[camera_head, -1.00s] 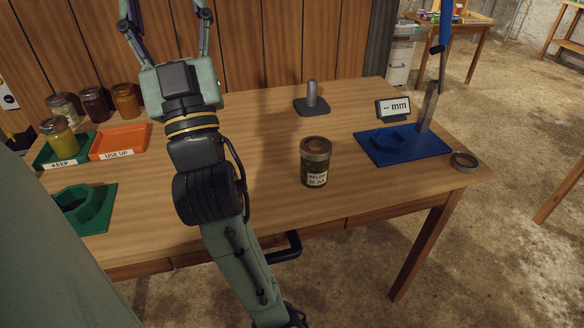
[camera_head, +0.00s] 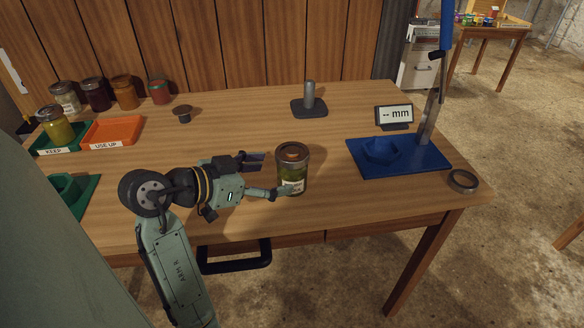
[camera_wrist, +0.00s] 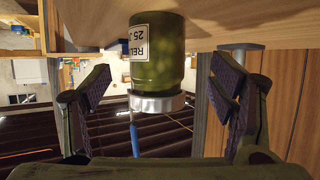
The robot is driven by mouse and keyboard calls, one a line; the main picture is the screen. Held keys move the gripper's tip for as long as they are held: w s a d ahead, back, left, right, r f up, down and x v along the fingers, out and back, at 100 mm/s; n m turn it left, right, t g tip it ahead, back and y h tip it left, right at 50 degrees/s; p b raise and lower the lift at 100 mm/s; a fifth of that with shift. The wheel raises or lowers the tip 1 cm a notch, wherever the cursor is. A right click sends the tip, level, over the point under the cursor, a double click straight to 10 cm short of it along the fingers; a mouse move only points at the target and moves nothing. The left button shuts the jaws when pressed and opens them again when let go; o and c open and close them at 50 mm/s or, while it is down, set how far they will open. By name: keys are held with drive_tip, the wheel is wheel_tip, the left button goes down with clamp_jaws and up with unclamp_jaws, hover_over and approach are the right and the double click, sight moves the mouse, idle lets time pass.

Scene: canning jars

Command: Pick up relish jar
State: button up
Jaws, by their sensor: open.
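The relish jar (camera_head: 292,173) stands upright on the wooden table, with green contents, a white label and a metal-rimmed lid. My gripper (camera_head: 268,174) is level with it at its left side, fingers pointing toward it. One finger is behind and the other in front of the jar's near left side, partly covering the label. In the wrist view the jar (camera_wrist: 158,55) appears upside down between the two open fingers (camera_wrist: 160,88), with a visible gap on each side. I cannot tell whether any finger touches it in the head view.
A dark post (camera_head: 309,103) stands behind the jar. Green keep tray (camera_head: 55,148), orange use-up tray (camera_head: 112,132) and several jars are at the left.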

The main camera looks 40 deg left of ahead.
sight(280, 171)
drive_tip(key=p+x, duration=0.1)
drive_tip(key=x, duration=0.1)
drive_tip(key=r+p+x, duration=0.1)
drive_tip(key=x, duration=0.1)
drive_tip(key=shift+w+d+f, duration=0.15)
drive_tip(key=shift+w+d, duration=0.15)
drive_tip(key=shift+w, duration=0.25)
drive_tip(key=shift+w+f, duration=0.3)
drive_tip(key=shift+w, duration=0.2)
drive_tip(key=shift+c, duration=0.4)
drive_tip(key=c, duration=1.6)
drive_tip(key=shift+o, duration=0.2)
drive_tip(key=shift+r, duration=0.1)
